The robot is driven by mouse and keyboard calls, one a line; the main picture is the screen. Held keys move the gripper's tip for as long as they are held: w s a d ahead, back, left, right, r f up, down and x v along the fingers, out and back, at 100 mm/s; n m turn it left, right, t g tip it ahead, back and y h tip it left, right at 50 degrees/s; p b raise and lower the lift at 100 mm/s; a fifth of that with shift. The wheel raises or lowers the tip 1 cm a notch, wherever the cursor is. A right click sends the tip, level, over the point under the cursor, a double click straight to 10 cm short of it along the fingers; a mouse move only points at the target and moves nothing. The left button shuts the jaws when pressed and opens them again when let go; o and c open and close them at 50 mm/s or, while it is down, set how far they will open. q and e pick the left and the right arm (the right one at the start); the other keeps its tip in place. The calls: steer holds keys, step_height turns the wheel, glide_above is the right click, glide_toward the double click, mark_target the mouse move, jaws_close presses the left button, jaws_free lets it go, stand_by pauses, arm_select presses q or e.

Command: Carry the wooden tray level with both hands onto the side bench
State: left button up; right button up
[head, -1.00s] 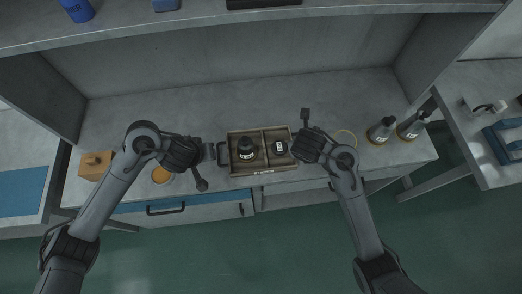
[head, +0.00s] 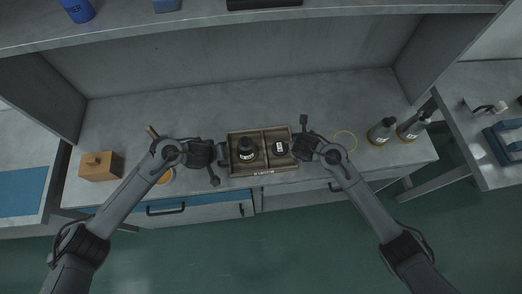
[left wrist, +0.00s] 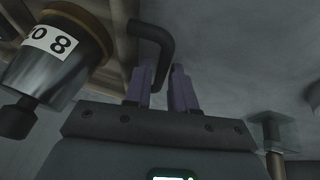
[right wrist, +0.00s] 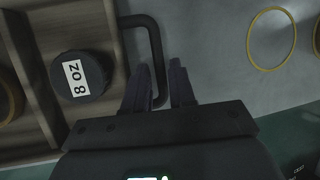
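The wooden tray (head: 262,173) rests level on the main bench, with a dark handle at each end. A dark labelled vessel (head: 247,149) stands in its left compartment. A black round piece labelled 8 OZ (head: 280,148) is in the right one. My left gripper (head: 222,153) is at the left handle; in the left wrist view the handle (left wrist: 157,35) runs between its slightly parted fingers (left wrist: 162,82). My right gripper (head: 296,149) is at the right handle; in the right wrist view the handle (right wrist: 155,45) passes between its fingers (right wrist: 159,80), narrowly apart.
A bench with a blue mat (head: 22,190) stands at far left; another bench (head: 470,85) with a blue item (head: 507,140) stands at right. A wooden block (head: 100,167), yellow ring (head: 346,140) and two dark bottles (head: 381,131) (head: 413,126) flank the tray. A shelf overhangs behind.

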arm_select(q)
steer(key=shift+f, duration=0.15)
arm_select(e)
steer(key=shift+f, duration=0.15)
arm_select(q)
jaws_close()
arm_select(e)
jaws_close()
arm_select(q)
steer(key=shift+w, duration=0.1)
arm_select(e)
steer(key=shift+w+r, duration=0.1)
steer(key=shift+r, duration=0.1)
stand_by(0.8)
